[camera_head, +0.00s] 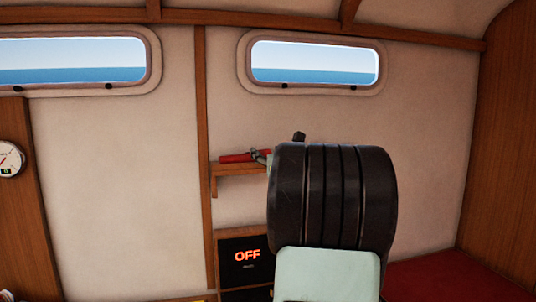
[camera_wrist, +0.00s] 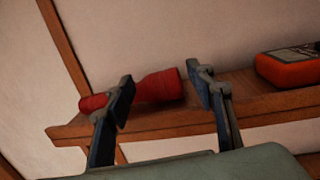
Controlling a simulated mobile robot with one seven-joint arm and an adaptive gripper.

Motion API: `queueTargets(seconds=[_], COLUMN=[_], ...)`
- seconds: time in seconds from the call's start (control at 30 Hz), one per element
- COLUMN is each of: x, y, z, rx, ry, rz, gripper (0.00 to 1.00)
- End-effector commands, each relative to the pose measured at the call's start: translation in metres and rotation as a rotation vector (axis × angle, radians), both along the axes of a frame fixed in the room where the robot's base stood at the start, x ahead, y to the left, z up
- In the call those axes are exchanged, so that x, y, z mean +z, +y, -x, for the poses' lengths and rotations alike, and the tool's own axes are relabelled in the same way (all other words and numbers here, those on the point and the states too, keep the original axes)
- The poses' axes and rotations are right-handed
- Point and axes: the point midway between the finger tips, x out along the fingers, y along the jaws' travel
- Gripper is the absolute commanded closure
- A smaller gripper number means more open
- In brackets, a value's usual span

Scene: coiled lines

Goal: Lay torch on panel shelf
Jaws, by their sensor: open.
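The red torch (camera_wrist: 158,88) lies on its side along the wooden panel shelf (camera_wrist: 160,125), near the shelf's left end. Its narrower ribbed end points left and its wider end right. The torch (camera_head: 236,157) and the shelf (camera_head: 237,171) also show in the head view, left of my arm. My gripper (camera_wrist: 160,93) is open, with one finger in front of the torch's left part and the other at its right end. It holds nothing; whether a finger touches the torch I cannot tell. In the head view my arm hides the shelf's right part.
An orange device with a dark face (camera_wrist: 288,66) sits on the shelf to the right of my right finger. A dark panel reading OFF (camera_head: 247,257) is below the shelf. A wooden post (camera_head: 203,120) runs up the wall left of the shelf.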

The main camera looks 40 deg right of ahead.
Motion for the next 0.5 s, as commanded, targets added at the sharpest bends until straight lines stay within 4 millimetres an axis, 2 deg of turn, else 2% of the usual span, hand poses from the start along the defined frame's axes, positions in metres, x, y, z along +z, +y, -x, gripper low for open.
queueTargets(seconds=[0.17, 0.5], x=[-0.002, -0.007], y=[0.006, 0.031], z=[0.015, 0.076], rx=[-0.001, -0.002], ry=[0.0, -0.002], rz=[0.002, 0.002], gripper=[0.5, 0.5])
